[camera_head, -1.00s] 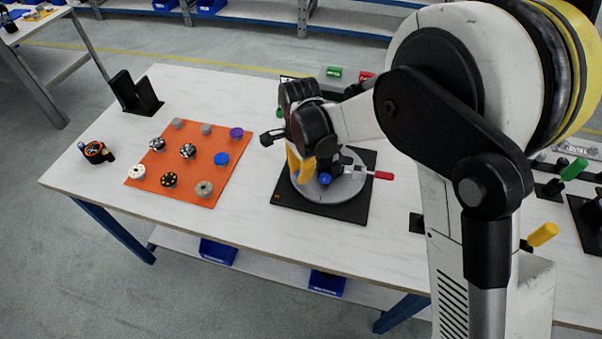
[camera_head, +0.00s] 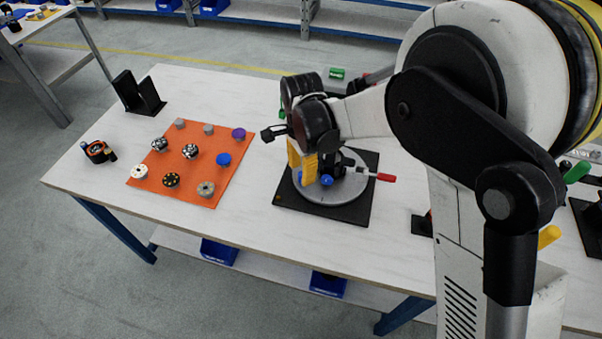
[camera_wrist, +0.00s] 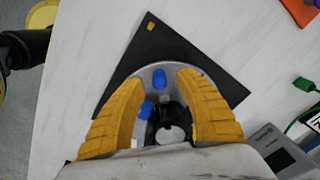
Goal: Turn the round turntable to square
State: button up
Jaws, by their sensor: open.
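The round turntable (camera_head: 345,190) is a grey disc on a black square base plate (camera_head: 292,200) on the white table. It carries a black fixture, a blue peg (camera_head: 327,180) and a red-tipped handle (camera_head: 386,177) pointing right. In the wrist view two blue pegs show, one near the rim (camera_wrist: 159,78) and one beside the black fixture (camera_wrist: 172,118). My gripper (camera_head: 303,165) is over the left part of the disc, fingers pointing down. In the wrist view its yellow fingers (camera_wrist: 160,105) are spread on either side of the pegs and fixture. Contact cannot be told.
An orange mat (camera_head: 190,188) with several round parts lies to the left. A black bookend-like stand (camera_head: 138,95) and a small black round item (camera_head: 97,152) stand near the left edge. A grey device (camera_wrist: 276,150) lies close by in the wrist view. Table between mat and base is clear.

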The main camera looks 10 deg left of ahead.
notch_tip(320, 180, up, 11)
jog(key=shift+f, duration=0.15)
dwell(0.4)
jog(key=s+d+r+n+t+y, duration=0.15)
jog(key=d+r, duration=0.25)
jog(key=d, duration=0.4)
jog(key=s+d+r+n+t+h, duration=0.15)
jog(key=d+r, duration=0.25)
jog(key=d, duration=0.5)
jog(key=s+d+n+t, duration=0.4)
jog(key=s+d+n, duration=0.2)
jog(key=s+d, duration=0.5)
jog(key=d, duration=0.4)
jog(key=shift+s+f, duration=0.2)
jog(key=shift+f, duration=0.15)
